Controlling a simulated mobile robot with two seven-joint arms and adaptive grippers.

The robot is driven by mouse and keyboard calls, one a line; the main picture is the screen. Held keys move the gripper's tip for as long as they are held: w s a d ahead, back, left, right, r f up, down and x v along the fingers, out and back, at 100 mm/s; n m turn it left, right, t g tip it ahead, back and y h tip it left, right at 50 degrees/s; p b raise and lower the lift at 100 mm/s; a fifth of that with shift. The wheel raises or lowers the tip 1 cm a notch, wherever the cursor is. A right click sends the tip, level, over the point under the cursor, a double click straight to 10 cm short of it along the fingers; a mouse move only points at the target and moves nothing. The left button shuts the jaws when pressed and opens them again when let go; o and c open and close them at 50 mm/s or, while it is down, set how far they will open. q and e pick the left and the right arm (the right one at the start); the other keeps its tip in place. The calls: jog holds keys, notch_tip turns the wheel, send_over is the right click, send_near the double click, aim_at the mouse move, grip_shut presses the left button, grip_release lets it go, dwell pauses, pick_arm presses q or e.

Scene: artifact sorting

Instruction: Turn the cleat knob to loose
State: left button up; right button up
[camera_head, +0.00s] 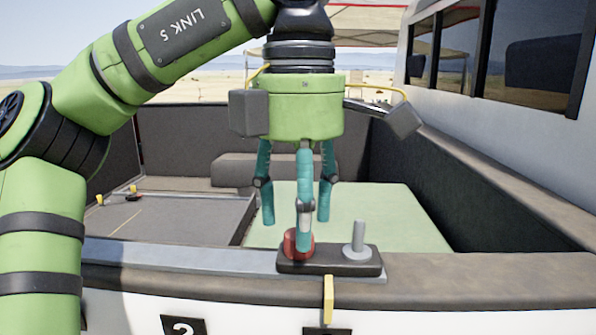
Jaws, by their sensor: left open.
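A red round knob (291,243) sits at the left end of a dark base plate (331,265) on the wall's near ledge. A grey upright post on a round foot (358,243) stands at the plate's right end. My left gripper (298,228), with teal fingers, points straight down over the red knob. Its fingers are spread. The nearest finger passes in front of the knob and hides part of it; I cannot tell whether it touches. Which way the knob is turned cannot be made out. My right gripper is not in view.
A yellow handle (328,298) hangs from the front below the plate. Behind the ledge lie a grey tray (170,220) at left and a pale green surface (400,215). Dark walls enclose the bed, and a white vehicle body with windows rises at right.

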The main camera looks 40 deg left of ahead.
pick_arm(q)
jog(key=shift+s+r, duration=0.1)
jog(key=shift+r, duration=2.75)
